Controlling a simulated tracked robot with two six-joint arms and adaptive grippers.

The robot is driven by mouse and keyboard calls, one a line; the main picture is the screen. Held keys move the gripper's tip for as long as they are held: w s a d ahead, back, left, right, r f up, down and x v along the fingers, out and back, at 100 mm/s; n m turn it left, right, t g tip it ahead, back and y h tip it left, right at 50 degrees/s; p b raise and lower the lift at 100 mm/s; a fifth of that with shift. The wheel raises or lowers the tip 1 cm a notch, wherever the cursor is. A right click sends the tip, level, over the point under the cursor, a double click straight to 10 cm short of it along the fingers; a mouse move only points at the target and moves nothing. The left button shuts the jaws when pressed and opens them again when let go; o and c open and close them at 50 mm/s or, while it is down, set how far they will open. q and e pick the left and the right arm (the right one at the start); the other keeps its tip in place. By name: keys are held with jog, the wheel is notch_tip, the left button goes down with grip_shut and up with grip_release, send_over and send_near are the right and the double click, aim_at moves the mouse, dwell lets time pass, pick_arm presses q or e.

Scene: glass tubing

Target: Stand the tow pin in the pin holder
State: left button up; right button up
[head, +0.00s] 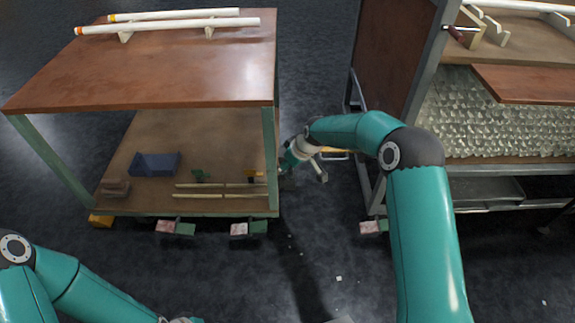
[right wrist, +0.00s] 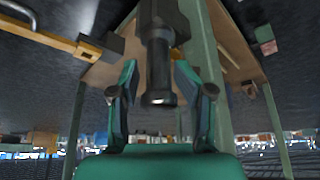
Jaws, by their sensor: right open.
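In the right wrist view a dark metal pin (right wrist: 158,72) with a flared end, which looks like the tow pin, stands between my right gripper's fingers (right wrist: 157,68). Its other end meets a dark block (right wrist: 160,14) beside a green post. The fingers are open, with a gap visible on both sides of the pin. In the head view my right gripper (head: 287,164) is beside the left cart's near right post, and the pin cannot be made out. My left gripper (head: 180,320) barely shows at the bottom edge, so its jaws cannot be read. I cannot identify the pin holder.
The left cart (head: 190,80) has white tubes on its upper board; a blue bin (head: 155,164) and thin rods lie on its lower shelf. A rack (head: 520,60) with tubing stands right. A yellow bar (right wrist: 50,38) shows in the wrist view. Floor (head: 250,275) is mostly clear.

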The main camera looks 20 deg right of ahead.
jog(key=v, duration=1.1)
jog(key=shift+s+r, duration=0.15)
jog(key=shift+r, duration=0.05)
jog(key=shift+d, duration=0.1)
